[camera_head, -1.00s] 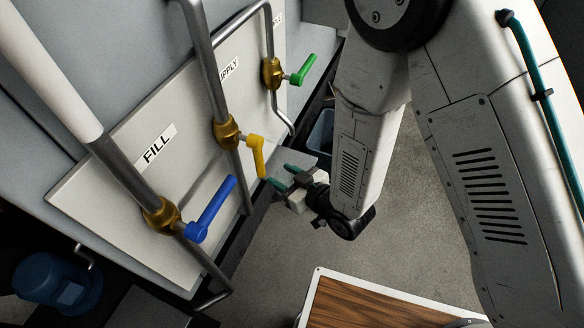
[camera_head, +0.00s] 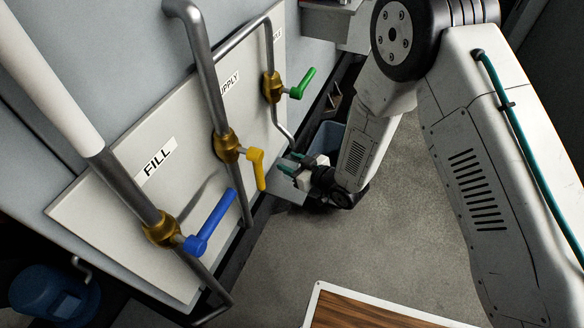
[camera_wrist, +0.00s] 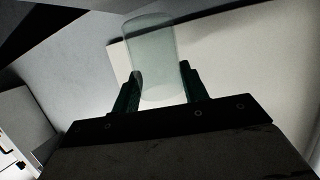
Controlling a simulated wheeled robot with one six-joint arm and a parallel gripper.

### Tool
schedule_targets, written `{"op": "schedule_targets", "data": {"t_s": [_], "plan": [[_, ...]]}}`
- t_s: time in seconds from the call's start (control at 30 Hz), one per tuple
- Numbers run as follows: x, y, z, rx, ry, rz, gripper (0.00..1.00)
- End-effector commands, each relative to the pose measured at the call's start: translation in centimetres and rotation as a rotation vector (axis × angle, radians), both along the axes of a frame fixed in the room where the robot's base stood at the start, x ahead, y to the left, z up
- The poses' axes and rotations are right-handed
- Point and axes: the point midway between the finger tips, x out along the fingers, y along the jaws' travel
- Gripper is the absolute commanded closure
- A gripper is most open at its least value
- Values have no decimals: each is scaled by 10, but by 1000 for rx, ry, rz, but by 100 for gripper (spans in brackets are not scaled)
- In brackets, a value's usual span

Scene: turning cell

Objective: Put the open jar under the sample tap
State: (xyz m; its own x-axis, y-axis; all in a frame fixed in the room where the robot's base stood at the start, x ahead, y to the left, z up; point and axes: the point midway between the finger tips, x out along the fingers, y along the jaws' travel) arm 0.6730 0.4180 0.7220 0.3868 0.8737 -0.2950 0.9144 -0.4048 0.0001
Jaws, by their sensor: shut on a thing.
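My gripper (camera_head: 290,163) has green fingers and is shut on a clear, open-topped jar (camera_wrist: 152,52), seen between the fingers in the wrist view. The jar stands nearly upright there, tilted a little. I cannot make it out in the head view. The green-handled valve (camera_head: 273,87) sits on a thin pipe whose bent lower end (camera_head: 289,142) appears just above my gripper in the head view. Its label is mostly hidden, so I cannot read it as the sample tap. Whether the jar is under that end cannot be told.
A yellow-handled valve (camera_head: 228,147) and a blue-handled valve (camera_head: 163,229) stand on pipes to the left, before the pale panel (camera_head: 120,205). A blue bin (camera_head: 328,139) is behind my gripper. A wood-topped table (camera_head: 360,308) is at the bottom. Grey floor between is clear.

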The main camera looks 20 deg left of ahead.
Motion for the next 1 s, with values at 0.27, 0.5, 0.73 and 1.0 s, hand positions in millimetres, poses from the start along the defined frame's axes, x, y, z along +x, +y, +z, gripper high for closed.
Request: {"op": "schedule_targets", "data": {"t_s": [0.27,0.5,0.73,1.0], "plan": [[9,1,-23,-3,4,0,78],[10,2,-36,-1,0,0,78],[10,2,-39,-1,1,0,78],[10,2,-39,-1,0,0,34]]}}
